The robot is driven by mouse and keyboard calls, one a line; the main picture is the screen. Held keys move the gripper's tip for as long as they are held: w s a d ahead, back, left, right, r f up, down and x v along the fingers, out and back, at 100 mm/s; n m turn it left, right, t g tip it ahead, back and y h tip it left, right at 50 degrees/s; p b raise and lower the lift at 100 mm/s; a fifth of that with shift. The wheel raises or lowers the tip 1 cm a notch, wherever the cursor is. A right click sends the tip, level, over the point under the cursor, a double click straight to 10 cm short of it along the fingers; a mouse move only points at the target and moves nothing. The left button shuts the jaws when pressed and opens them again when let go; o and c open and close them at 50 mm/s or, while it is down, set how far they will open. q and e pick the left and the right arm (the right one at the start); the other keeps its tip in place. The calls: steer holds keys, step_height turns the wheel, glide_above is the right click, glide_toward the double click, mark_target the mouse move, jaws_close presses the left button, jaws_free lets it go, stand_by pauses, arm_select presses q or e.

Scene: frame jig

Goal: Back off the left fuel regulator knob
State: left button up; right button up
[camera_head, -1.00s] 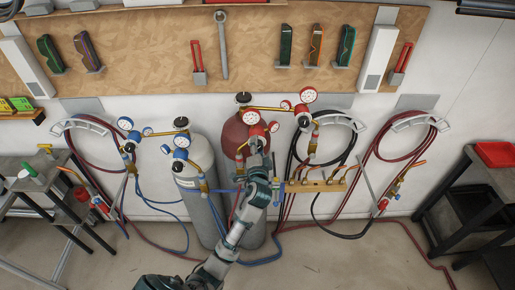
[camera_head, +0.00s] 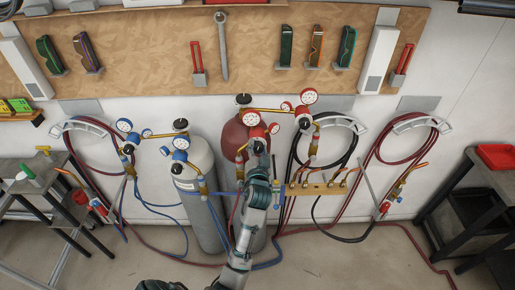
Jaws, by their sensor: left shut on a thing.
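The left fuel regulator (camera_head: 257,132) is red with two red-rimmed gauges. It is mounted at the front of the dark red cylinder (camera_head: 232,140), near the middle of the view. My left gripper (camera_head: 258,148) reaches up from below and is shut on the regulator's knob, just under the gauges. The fingers and wrist hide most of the knob, so its turn cannot be read. A second red fuel regulator (camera_head: 306,118) stands to the right, apart from the gripper. My right gripper is not in view.
A grey cylinder (camera_head: 196,165) with blue-gauge regulators (camera_head: 181,143) stands close on the left. A brass manifold (camera_head: 318,188) with several valves is just right of my arm. Hoses hang on the wall and trail over the floor. Dark carts stand at both sides.

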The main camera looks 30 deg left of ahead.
arm_select(q)
steer(key=shift+f, duration=0.1)
steer(key=o, duration=1.1)
steer(key=shift+o, duration=0.2)
steer(key=shift+w+f, duration=0.1)
steer(key=shift+w, duration=0.1)
steer(key=shift+s, duration=0.15)
steer(key=v, duration=1.1)
steer(key=shift+s+d, duration=0.2)
steer(key=shift+s, duration=0.1)
steer(key=shift+a, duration=0.1)
